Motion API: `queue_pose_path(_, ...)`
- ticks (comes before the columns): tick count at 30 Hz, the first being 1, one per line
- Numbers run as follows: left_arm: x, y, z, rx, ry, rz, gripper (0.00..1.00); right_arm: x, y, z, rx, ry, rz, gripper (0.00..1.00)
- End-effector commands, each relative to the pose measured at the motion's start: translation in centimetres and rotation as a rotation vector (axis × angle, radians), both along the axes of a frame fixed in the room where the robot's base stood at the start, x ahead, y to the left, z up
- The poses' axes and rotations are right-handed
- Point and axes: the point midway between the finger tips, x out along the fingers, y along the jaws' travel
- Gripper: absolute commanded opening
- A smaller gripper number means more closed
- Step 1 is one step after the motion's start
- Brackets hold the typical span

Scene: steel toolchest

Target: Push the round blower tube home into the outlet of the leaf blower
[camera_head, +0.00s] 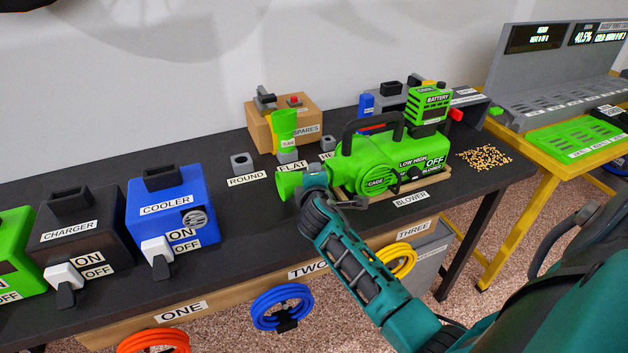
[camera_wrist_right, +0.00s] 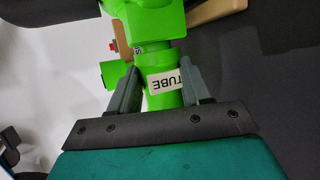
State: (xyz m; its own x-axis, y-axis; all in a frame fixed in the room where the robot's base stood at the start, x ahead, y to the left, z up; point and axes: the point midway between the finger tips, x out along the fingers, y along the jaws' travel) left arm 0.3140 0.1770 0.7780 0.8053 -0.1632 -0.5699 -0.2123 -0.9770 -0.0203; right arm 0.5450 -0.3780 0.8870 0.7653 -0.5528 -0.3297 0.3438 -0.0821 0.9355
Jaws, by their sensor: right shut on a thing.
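The green leaf blower (camera_head: 385,165) sits on a wooden cradle on the dark bench, its outlet side facing left. The round blower tube (camera_head: 288,185) is green and lies roughly level at the blower's left end. My right gripper (camera_head: 318,190) is shut around the tube. In the right wrist view the gripper (camera_wrist_right: 164,88) has one finger on each side of the tube (camera_wrist_right: 163,98), by its TUBE label. The tube lines up with the green blower body (camera_wrist_right: 145,20) there. I cannot tell how deep it sits in the outlet. My left gripper is not in view.
The ROUND holder (camera_head: 241,163) is empty. A green flat nozzle (camera_head: 285,130) stands in the FLAT holder behind the tube. A cardboard SPARES box (camera_head: 262,120) is behind it. The blue cooler (camera_head: 172,215) and dark charger (camera_head: 80,240) stand left. Pellets (camera_head: 484,158) lie to the right.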

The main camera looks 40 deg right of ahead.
Motion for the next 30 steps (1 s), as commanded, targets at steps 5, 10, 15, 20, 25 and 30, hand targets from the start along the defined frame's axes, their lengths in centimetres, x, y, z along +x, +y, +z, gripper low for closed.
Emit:
queue_pose_path(5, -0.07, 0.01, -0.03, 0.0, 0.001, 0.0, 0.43, -0.1, -0.49, 0.07, -0.001, -0.002, 0.0, 0.06)
queue_pose_path(10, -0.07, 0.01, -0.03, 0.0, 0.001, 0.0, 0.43, -0.18, -0.85, 0.1, -0.002, -0.001, 0.001, 0.06)
queue_pose_path(15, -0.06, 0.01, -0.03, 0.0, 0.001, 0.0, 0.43, -0.2, -0.96, 0.11, -0.002, -0.001, 0.0, 0.06)
queue_pose_path(20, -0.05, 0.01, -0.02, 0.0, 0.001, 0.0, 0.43, -0.21, -1.0, 0.12, -0.003, -0.001, -0.001, 0.54)
queue_pose_path(25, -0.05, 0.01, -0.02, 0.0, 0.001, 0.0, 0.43, -0.2, -0.94, 0.1, -0.001, -0.002, -0.001, 0.7)
queue_pose_path(30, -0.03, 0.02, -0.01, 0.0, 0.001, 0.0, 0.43, -0.19, -0.89, 0.07, -0.001, -0.001, -0.001, 0.78)
